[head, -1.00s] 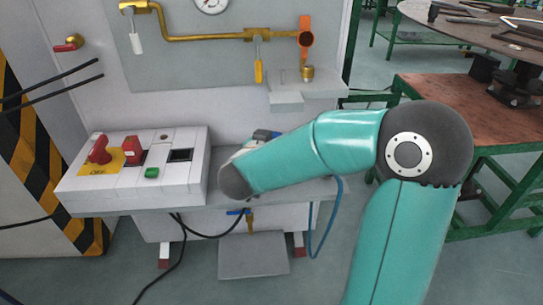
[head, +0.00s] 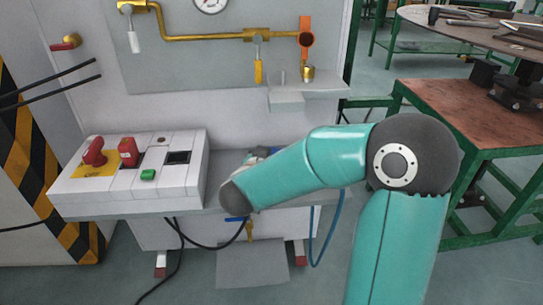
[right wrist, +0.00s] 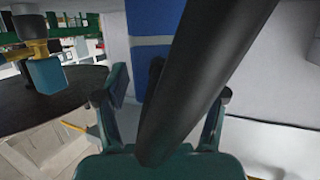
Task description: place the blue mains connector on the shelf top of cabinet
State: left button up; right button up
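My right gripper (right wrist: 165,115) shows its two fingers wide apart in the right wrist view, with a pale gap beside the left finger. A blue block (right wrist: 148,22), which looks like the blue mains connector, is beyond and between the fingers. A thick black tube, possibly its cable, crosses in front and hides part of the block and gripper. I see no contact between fingers and block. In the head view, my right wrist hides most of the gripper, above the low shelf top (head: 150,212) of the cabinet (head: 190,115). My left gripper is not in view.
A white control box (head: 110,195) with a red switch, red button and green button occupies the shelf's left part. A small upper ledge (head: 305,90) is at the right, below brass piping. A blue hose (head: 313,245) hangs below the shelf. A brown-topped table (head: 455,100) stands at right.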

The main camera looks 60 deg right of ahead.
jog(key=shift+a+r, duration=0.1)
jog(key=shift+r, duration=0.1)
jog(key=shift+a+r+p, duration=0.1)
jog(key=shift+a+p, duration=0.2)
jog(key=shift+a, duration=0.05)
jog(key=p+v, duration=0.3)
jog(key=v, duration=0.8)
jog(key=shift+s, duration=0.1)
